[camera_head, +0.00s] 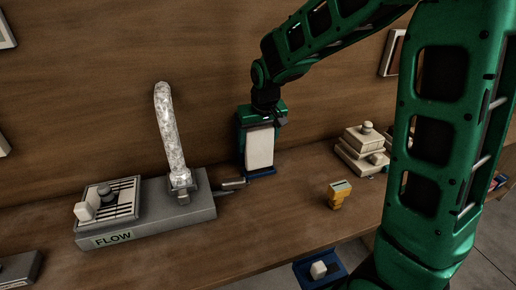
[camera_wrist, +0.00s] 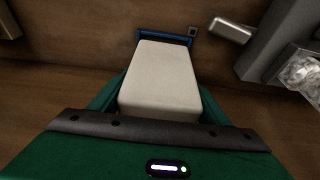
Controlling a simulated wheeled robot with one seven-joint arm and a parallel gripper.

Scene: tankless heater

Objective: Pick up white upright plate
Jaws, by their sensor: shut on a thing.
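The white upright plate (camera_head: 260,148) stands in a blue holder (camera_head: 240,150) on the wooden bench, near the back wall. My gripper (camera_head: 262,118) is above it, pointing down, and is shut on its upper end. In the wrist view the plate (camera_wrist: 160,82) fills the middle, with green fingers of my gripper (camera_wrist: 160,108) at its two sides. The holder's blue base (camera_wrist: 165,39) shows beyond the plate's far end. I cannot tell whether the plate's lower end touches the base.
A grey unit marked FLOW (camera_head: 150,222) with a clear curved tube (camera_head: 169,130) stands to the left. A small grey cylinder (camera_head: 233,184) lies between. A yellow object (camera_head: 339,194) and stacked pale blocks (camera_head: 361,150) are to the right. The bench front centre is clear.

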